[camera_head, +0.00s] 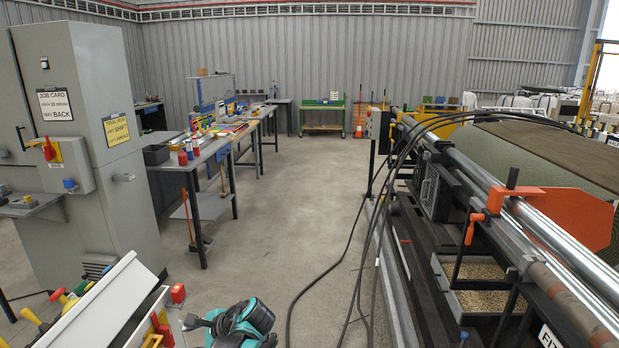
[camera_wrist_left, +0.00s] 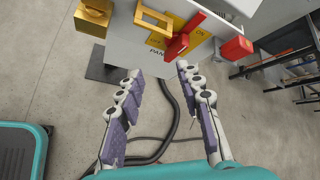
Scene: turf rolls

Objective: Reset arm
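My left gripper (camera_wrist_left: 160,72) is open and empty in the left wrist view, its two padded fingers spread apart. Past its fingertips stands a pale control panel (camera_wrist_left: 215,16) with a red lever (camera_wrist_left: 178,46) and a yellow bracket (camera_wrist_left: 155,22). A gap shows between the fingers and the lever; exact depth is hard to tell. In the head view, a teal part of my arm is at the bottom centre, beside the sloping panel (camera_head: 100,306). The left fingers are not clear there. My right gripper is in neither view.
A grey cabinet (camera_head: 100,120) with a red-handled switch stands at left, with a workbench (camera_head: 195,160) behind. The roller machine (camera_head: 460,200) fills the right side. Black cables (camera_head: 330,270) hang down to the floor. The middle aisle (camera_head: 300,190) is mostly clear.

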